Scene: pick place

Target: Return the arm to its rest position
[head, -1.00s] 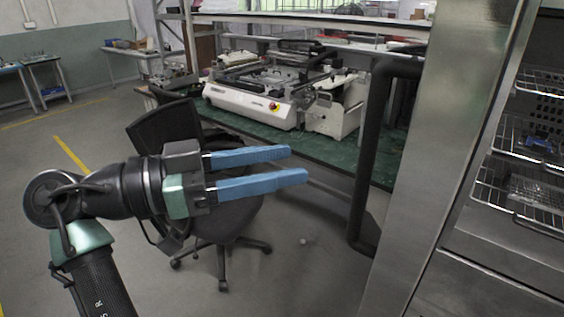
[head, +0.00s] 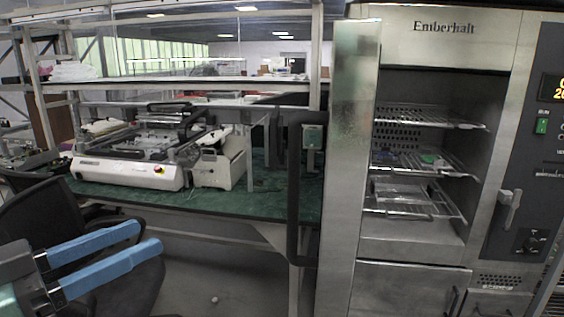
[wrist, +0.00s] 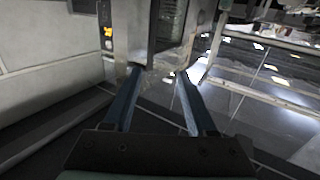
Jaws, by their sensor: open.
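My gripper (head: 140,245) shows at the lower left of the head view. Its two blue fingers are apart with nothing between them. In the wrist view my gripper (wrist: 156,75) also shows open and empty. It is in free air, in front of the black office chair (head: 75,215) in the head view. The rest of my arm is outside the head view.
A steel oven (head: 440,40) with an open chamber and wire racks (head: 420,205) stands at the right. Its door (head: 350,150) stands open. A green workbench (head: 260,205) with a white machine (head: 125,172) is at the left. Grey floor (head: 225,285) shows below.

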